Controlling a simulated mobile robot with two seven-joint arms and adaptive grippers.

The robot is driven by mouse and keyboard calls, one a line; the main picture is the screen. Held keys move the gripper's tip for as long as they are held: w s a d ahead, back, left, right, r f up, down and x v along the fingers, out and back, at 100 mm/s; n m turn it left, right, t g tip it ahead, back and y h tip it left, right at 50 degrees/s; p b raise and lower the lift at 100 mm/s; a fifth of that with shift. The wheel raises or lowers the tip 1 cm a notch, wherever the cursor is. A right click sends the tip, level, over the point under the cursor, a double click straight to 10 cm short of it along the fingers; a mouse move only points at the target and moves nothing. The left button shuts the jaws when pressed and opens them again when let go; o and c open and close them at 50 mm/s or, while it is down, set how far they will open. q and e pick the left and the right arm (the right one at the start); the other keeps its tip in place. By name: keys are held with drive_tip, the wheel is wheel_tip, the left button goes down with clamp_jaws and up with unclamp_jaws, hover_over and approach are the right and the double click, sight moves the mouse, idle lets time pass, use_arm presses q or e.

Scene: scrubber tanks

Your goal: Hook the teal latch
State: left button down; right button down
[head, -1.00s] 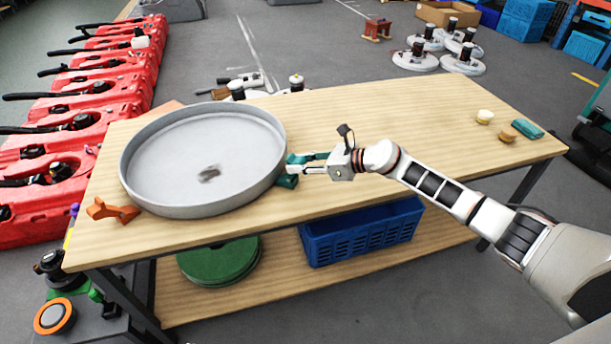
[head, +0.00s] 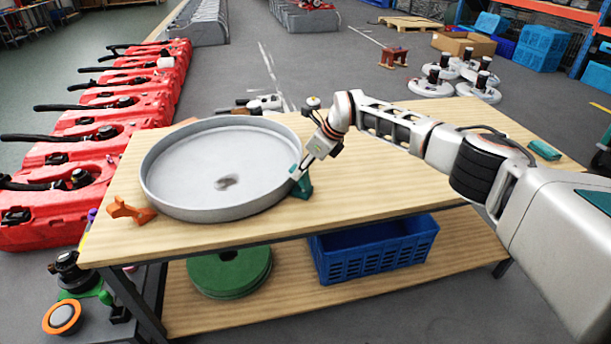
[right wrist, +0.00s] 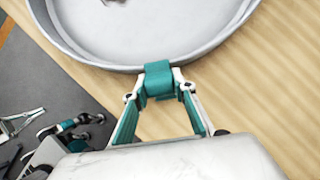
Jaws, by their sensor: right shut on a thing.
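The teal latch (head: 302,188) is at the right side of the round grey pan (head: 168,204), against or very near its rim. The right wrist view shows the teal latch (right wrist: 158,77) between my fingertips, at the outside of the pan wall (right wrist: 215,55). My right gripper (head: 303,172) is shut on it and slants down from the upper right. It also shows in the right wrist view (right wrist: 158,88). I cannot tell whether the latch is hooked over the rim. My left gripper is not in view.
An orange clip (head: 130,211) is at the pan's left side. Another teal piece (head: 544,150) lies at the table's right end. The wooden tabletop (head: 350,208) is clear in front of my right arm. A blue crate (head: 372,246) and green discs (head: 230,272) are on the lower shelf.

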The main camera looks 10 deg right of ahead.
drive_tip(key=shift+w+a+f+h+b, duration=0.2)
drive_tip(key=shift+f+h+b, duration=0.25)
drive_tip(key=shift+b, duration=0.35)
drive_tip(key=shift+g+b, duration=0.4)
drive_tip(key=shift+b, duration=0.15)
drive_tip(key=shift+a+r+h, duration=0.1)
drive_tip(key=shift+r+h, duration=0.1)
drive_tip(key=shift+h, duration=0.05)
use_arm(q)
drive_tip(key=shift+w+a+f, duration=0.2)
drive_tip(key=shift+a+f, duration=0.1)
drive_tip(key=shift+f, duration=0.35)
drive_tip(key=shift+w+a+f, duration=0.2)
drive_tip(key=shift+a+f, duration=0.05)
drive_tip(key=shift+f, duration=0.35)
use_arm(e)
drive_tip(key=shift+w, duration=0.1)
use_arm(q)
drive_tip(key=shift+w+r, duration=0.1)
